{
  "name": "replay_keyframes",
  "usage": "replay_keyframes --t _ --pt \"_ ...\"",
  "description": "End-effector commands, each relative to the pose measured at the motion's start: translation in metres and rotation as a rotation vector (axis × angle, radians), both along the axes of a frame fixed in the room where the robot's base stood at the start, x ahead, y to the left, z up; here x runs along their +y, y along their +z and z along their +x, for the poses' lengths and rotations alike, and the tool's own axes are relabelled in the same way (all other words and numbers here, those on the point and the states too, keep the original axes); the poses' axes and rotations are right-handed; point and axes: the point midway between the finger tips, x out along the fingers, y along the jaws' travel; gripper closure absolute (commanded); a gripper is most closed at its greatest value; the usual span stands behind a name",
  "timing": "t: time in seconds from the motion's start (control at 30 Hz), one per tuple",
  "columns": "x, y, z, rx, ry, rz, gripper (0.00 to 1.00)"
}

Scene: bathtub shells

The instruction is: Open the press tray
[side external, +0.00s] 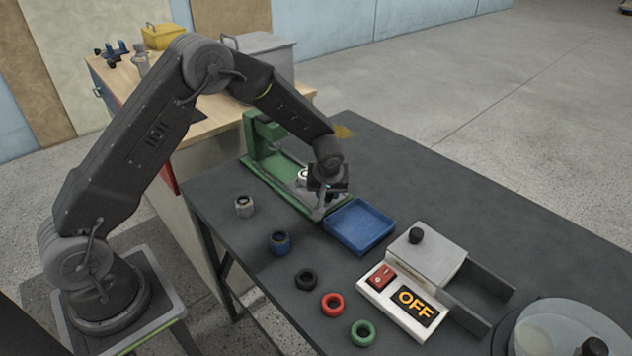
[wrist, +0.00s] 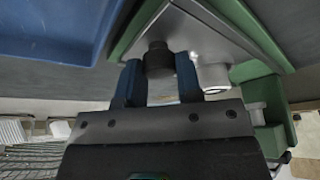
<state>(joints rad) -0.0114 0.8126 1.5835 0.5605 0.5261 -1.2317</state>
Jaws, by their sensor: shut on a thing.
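The green press (side external: 262,168) stands at the back of the dark table, with a long green base. Its grey press tray (wrist: 200,35) lies within the green frame in the wrist view. A dark round knob (wrist: 158,58) is at the tray's near corner. My gripper (side external: 322,206) is at the front end of the press. In the wrist view my gripper (wrist: 158,78) has its two blue fingers on either side of the knob, shut on it. A pale round part (wrist: 212,76) sits beside the right finger. In the side view my gripper hides the knob.
A blue tray (side external: 358,226) lies just right of my gripper. A grey lidded box (side external: 432,262) and a switch panel reading OFF (side external: 400,300) stand further right. Several rings and cylinders, including a red ring (side external: 333,305), lie along the table's front.

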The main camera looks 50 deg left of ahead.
Motion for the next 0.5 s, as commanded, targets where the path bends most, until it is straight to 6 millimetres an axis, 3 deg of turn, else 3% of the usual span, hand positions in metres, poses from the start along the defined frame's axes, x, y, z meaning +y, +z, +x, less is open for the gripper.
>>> replay_keyframes --t 0.27,0.3,0.5 --pt "-0.0004 -0.0003 0.0000 0.000 0.001 0.000 1.00" --pt "-0.0003 -0.0003 0.0000 0.000 0.001 0.000 0.65" --pt "-0.0001 -0.0003 -0.0001 0.001 0.000 0.001 0.45"
